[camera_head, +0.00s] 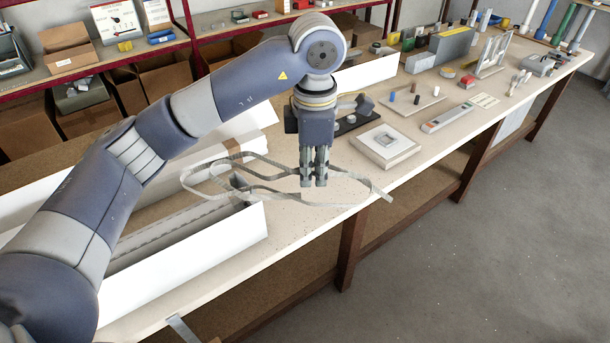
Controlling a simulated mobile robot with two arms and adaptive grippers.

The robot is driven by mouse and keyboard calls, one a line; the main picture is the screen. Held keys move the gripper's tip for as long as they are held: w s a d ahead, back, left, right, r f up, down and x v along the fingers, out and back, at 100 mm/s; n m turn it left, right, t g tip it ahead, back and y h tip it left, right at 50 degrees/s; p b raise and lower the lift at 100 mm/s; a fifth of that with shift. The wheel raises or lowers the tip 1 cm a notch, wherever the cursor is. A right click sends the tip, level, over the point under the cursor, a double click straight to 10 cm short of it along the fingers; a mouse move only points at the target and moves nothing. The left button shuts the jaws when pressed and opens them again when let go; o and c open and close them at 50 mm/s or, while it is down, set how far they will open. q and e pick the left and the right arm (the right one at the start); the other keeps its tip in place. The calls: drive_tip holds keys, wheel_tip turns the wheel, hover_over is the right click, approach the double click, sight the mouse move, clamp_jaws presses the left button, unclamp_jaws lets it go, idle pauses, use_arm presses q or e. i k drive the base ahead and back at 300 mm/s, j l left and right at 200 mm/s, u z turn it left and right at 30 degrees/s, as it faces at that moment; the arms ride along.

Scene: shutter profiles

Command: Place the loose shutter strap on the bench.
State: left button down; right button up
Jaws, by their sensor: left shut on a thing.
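The shutter strap (345,174) is a thin, pale grey-beige band in loose loops. My left gripper (314,183) points down and is shut on the strap. The loops spread left over the end of a long white box and right to a free end near the bench's front edge. I cannot tell whether the strap's lower loops touch the bench. The bench (400,173) is a long, pale top on brown legs. My right gripper is not in view.
The open long white box (190,262) lies on the bench at the left. A square beige block (387,146) stands right of the gripper. Beyond are a tray (411,102) with small pegs and several tools. Red-edged shelves with cardboard boxes (66,48) stand behind.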

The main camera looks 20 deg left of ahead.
sight(299, 182)
drive_tip(key=i+j, duration=0.15)
drive_tip(key=i, duration=0.25)
drive_tip(key=i+j, duration=0.1)
drive_tip(key=i, duration=0.25)
drive_tip(key=i+j, duration=0.15)
drive_tip(key=i, duration=0.25)
